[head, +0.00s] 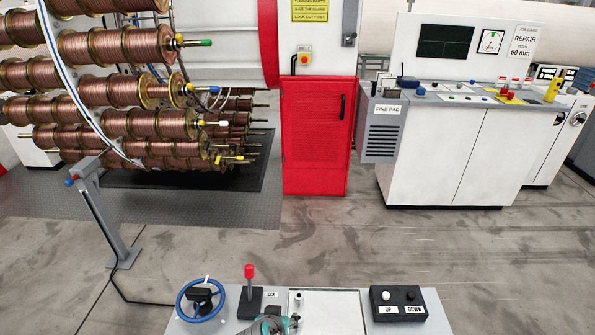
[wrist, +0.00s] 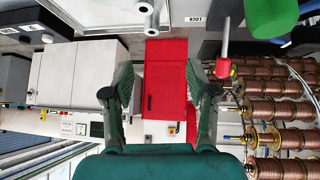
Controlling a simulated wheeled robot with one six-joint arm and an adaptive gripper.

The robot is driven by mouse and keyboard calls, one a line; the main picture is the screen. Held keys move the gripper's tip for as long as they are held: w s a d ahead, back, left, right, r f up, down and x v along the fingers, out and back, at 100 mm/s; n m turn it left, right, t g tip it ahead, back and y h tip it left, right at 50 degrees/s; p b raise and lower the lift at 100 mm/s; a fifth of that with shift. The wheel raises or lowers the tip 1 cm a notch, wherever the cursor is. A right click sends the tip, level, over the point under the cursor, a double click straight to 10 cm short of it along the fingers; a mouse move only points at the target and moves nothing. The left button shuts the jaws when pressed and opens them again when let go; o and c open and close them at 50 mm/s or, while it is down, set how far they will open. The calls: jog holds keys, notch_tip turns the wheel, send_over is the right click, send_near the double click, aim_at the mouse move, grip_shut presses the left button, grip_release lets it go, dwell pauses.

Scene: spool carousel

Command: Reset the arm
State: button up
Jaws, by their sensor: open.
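My gripper (wrist: 160,78) shows in the wrist view, its two dark green fingers spread wide with nothing between them. The wrist picture is upside down. In the head view, a teal part of my arm (head: 270,325) shows at the bottom edge, over the front of the console; the fingers cannot be made out there. The console (head: 335,310) carries a red-knobbed lever (head: 249,272) beside a LOCK label, a blue handwheel (head: 201,299) and a black UP/DOWN box (head: 398,297). The lever's red knob (wrist: 223,68) lies just right of the right finger in the wrist view.
Rows of copper spools (head: 120,45) fill the carousel at left, behind a grey post (head: 105,215). A red cabinet (head: 316,135) stands mid-back. A white bench (head: 455,150) with a FINE PAD unit (head: 381,135) is at right. Open floor (head: 400,240) lies between.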

jog(key=s+d+f+y, duration=0.1)
jog(key=s+d+f, duration=0.2)
jog(key=s+d, duration=0.2)
jog(key=s+d+f+n+t+y, duration=0.1)
jog(key=s+d+f, duration=0.2)
jog(key=s+d, duration=0.2)
jog(key=s+d+f+n+t, duration=0.1)
jog(key=s+d+f, duration=0.2)
jog(key=s+d, duration=0.2)
jog(key=shift+s+d+f+y, duration=0.15)
jog(key=shift+s+y, duration=0.25)
jog(key=shift+s, duration=0.85)
jog(key=s+d+r+t, duration=0.2)
jog(key=s+d+r, duration=0.1)
jog(key=s+r, duration=0.5)
jog(key=s+d+r+t+h, duration=0.1)
jog(key=s+d+r, duration=0.3)
jog(key=s+r, duration=0.5)
jog(key=s+t, duration=0.1)
jog(key=s, duration=0.5)
jog(key=shift+d+r+m+t, duration=0.15)
jog(key=shift+d+m+t, duration=0.1)
jog(key=shift+m+t, duration=0.15)
jog(key=shift+w, duration=0.1)
